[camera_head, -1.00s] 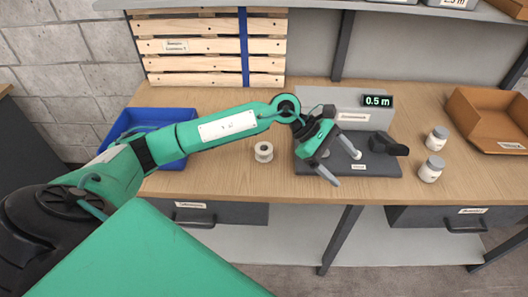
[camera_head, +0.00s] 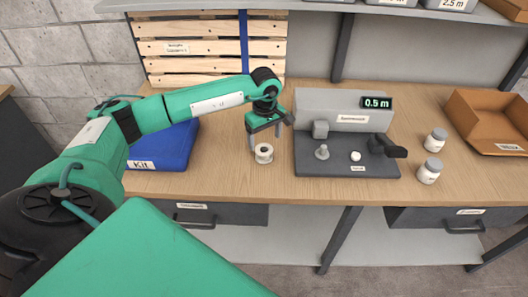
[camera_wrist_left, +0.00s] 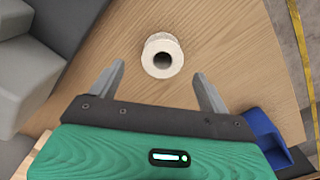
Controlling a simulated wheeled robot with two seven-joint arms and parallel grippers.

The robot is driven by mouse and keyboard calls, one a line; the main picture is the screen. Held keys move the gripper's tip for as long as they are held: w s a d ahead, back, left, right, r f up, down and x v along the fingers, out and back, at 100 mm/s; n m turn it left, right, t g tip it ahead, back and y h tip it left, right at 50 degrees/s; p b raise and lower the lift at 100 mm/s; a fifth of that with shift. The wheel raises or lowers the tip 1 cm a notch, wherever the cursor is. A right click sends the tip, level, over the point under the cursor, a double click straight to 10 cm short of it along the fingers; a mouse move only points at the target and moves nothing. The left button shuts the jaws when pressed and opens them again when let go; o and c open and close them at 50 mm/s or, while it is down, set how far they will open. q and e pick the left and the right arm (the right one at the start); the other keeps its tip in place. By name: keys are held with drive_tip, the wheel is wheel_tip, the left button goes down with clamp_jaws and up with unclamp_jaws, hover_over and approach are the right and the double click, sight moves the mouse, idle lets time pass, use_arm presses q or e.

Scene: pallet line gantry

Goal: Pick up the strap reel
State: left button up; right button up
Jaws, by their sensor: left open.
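The strap reel (camera_head: 263,153) is a small white spool with a dark centre hole, standing on the wooden bench left of the grey machine. My left gripper (camera_head: 266,143) is above and just behind it in the head view, pointing down, with its fingers apart. In the left wrist view the reel (camera_wrist_left: 162,56) lies a little beyond the two open fingertips (camera_wrist_left: 160,82), roughly centred between them. The gripper holds nothing. My right gripper is not in view.
The grey machine (camera_head: 318,168) with a 0.5 m display (camera_head: 377,102) stands right of the reel. A blue kit bin (camera_head: 147,165) is at left. Two white jars (camera_head: 430,171) and an open brown box (camera_head: 480,112) are at right. A slatted wood panel (camera_head: 190,48) stands behind.

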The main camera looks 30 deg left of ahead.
sight(264, 150)
use_arm(q)
drive_tip(key=f+p, duration=0.1)
drive_tip(key=f, duration=0.1)
drive_tip(key=f+p, duration=0.1)
drive_tip(key=f, duration=0.2)
drive_tip(key=shift+s+f, duration=0.2)
drive_tip(key=shift+f, duration=0.4)
drive_tip(key=c, duration=1.1)
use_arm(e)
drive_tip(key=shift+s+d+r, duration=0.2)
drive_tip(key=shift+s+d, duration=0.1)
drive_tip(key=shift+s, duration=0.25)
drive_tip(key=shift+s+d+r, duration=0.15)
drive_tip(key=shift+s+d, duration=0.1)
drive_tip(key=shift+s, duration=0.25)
